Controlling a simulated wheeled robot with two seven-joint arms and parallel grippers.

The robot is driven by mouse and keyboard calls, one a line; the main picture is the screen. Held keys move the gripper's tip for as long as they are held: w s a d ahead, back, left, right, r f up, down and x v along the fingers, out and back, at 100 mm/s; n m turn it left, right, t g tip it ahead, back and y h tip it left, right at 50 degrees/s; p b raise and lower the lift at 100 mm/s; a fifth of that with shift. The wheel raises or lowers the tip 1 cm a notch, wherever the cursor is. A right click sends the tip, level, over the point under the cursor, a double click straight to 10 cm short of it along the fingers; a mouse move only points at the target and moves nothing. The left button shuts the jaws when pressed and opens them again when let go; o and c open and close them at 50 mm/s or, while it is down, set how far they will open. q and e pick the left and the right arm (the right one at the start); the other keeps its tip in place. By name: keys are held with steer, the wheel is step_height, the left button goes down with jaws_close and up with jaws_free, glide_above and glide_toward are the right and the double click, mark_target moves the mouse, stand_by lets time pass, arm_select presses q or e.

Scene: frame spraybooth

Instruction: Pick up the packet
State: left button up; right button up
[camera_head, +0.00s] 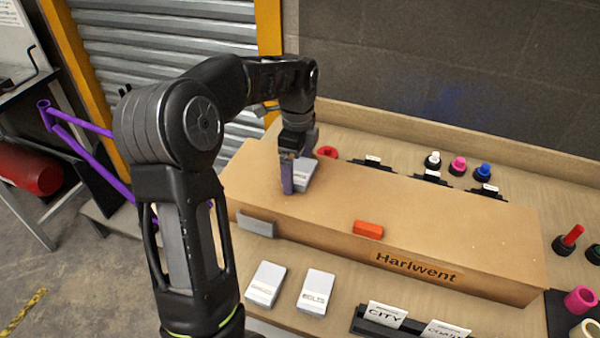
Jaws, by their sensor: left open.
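My left gripper (290,178) is low over the left end of the long cardboard box (445,212) marked "Harlwent", with its fingers pointing down. A small pale grey packet (303,173) lies on the box top right at the fingers and is partly hidden by them. The gripper is open; I cannot tell whether a finger touches the packet. Two similar pale packets lie on the bench in front of the box, a left one (266,284) and a right one (315,292) with printed labels. My right gripper does not show.
A card holder (375,322) stands at the front. Coloured caps, including a pink one (457,166), line the back. A purple frame (88,150) is at left.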

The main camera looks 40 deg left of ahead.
mark_target(297, 171)
arm_select(q)
steer(key=shift+c, duration=0.2)
steer(key=c, duration=1.2)
steer(key=shift+o, duration=0.2)
steer(key=shift+r, duration=0.1)
steer(key=shift+r+b, duration=0.35)
steer(key=shift+r, duration=0.5)
steer(key=shift+s+d+r+b, duration=0.1)
steer(key=shift+s+r+b, duration=0.3)
steer(key=shift+r, duration=0.3)
steer(key=s+d+b, duration=0.2)
steer(key=s, duration=0.6)
steer(key=s+d+b, duration=0.3)
steer(key=s, duration=0.5)
steer(key=shift+s, duration=0.2)
steer(key=shift+d+r, duration=0.1)
